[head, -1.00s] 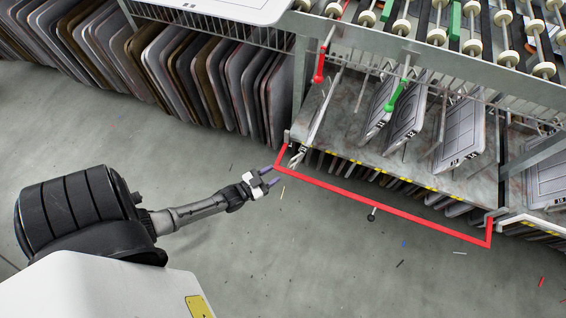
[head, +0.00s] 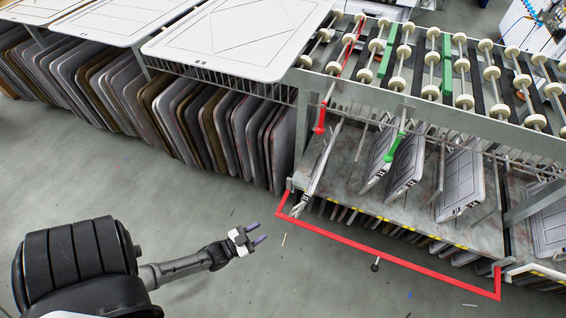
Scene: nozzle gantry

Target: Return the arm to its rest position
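My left arm comes in from the lower left, with a black shoulder and a grey forearm. My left gripper (head: 257,234) is at its end, over the bare floor, left of the red bar's near corner. Its two purple fingertips are apart with nothing between them. It touches nothing that I can see. My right gripper is not in view.
A red bar frame (head: 390,251) juts from the front of the lower shelf (head: 350,196), which holds upright plates. Above are a roller rack (head: 440,85), a red handle (head: 320,122) and a green handle (head: 396,143). Racked panels (head: 230,130) line the left.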

